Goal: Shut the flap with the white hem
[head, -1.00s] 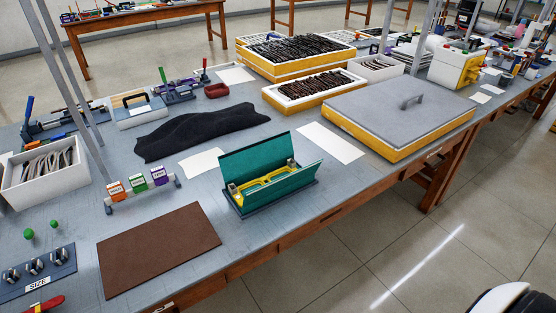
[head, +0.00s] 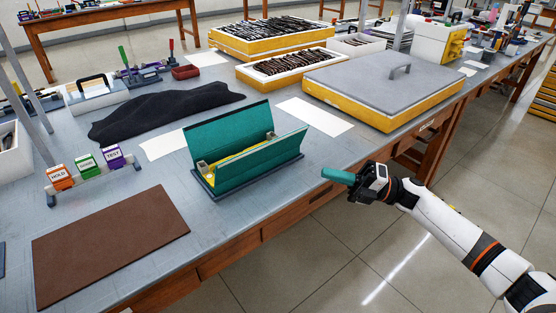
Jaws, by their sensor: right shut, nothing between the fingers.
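A teal case (head: 246,152) stands open on a dark base on the bench, near the front edge. Its far flap (head: 228,133) stands up and leans back. Its near flap (head: 262,164) tilts up toward the front edge, with a thin pale line along its top. I cannot tell surely whether that line is a white hem. A yellow eyeglass frame (head: 238,154) lies between the flaps, partly hidden by the near one. My right gripper (head: 336,176) has teal fingers, is shut and empty, and is apart from the case, to its right beyond the bench edge. My left gripper is out of view.
A brown mat (head: 110,245) lies front left, beside a rack of HOLD, SAND and TEST blocks (head: 86,169). A black cloth (head: 165,108) lies behind the case. A grey-lidded yellow box (head: 383,90) stands to the right. White sheets lie nearby.

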